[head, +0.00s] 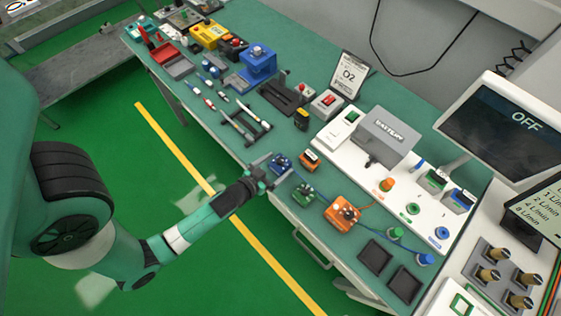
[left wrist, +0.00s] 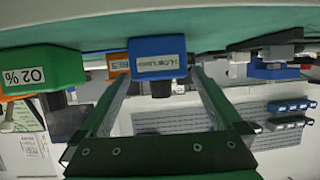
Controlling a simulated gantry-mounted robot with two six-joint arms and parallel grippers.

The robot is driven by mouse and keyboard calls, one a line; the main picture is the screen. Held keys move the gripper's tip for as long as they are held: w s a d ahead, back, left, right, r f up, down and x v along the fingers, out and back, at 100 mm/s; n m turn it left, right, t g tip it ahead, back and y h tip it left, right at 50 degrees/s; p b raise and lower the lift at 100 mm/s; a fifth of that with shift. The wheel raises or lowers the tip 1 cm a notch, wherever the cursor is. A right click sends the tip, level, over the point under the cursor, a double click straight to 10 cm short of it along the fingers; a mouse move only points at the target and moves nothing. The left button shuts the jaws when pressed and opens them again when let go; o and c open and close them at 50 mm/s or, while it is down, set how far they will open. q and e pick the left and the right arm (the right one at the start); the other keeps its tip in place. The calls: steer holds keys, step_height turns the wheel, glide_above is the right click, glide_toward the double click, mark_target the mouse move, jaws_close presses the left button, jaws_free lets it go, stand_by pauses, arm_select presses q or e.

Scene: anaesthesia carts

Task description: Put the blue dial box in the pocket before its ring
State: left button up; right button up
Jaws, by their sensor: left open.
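The blue dial box (head: 281,161) sits near the front edge of the green bench, left of the green dial box (head: 304,192) and the orange dial box (head: 342,213). My left gripper (head: 268,172) is open at the bench edge, close beside the blue box. In the left wrist view the labelled blue box (left wrist: 158,60) lies ahead, between the lines of the two open fingers (left wrist: 160,88); I cannot tell whether they touch it. Two dark square pockets (head: 375,257) (head: 405,285) lie at the right. Orange (head: 387,184), green (head: 413,208) and blue rings (head: 442,232) stand on the white panel.
A small orange-black box (head: 310,159) stands just behind the blue box. Green (head: 396,233) and blue knobs (head: 425,259) stand by the pockets. A thin blue cable runs near the orange box. A monitor (head: 505,128) stands at the right. Pens and tools fill the bench's left.

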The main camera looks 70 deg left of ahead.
mark_target(286, 159)
arm_select(q)
steer(key=x, duration=0.5)
steer(key=shift+f, duration=0.2)
steer(key=shift+r, duration=0.1)
jaws_close()
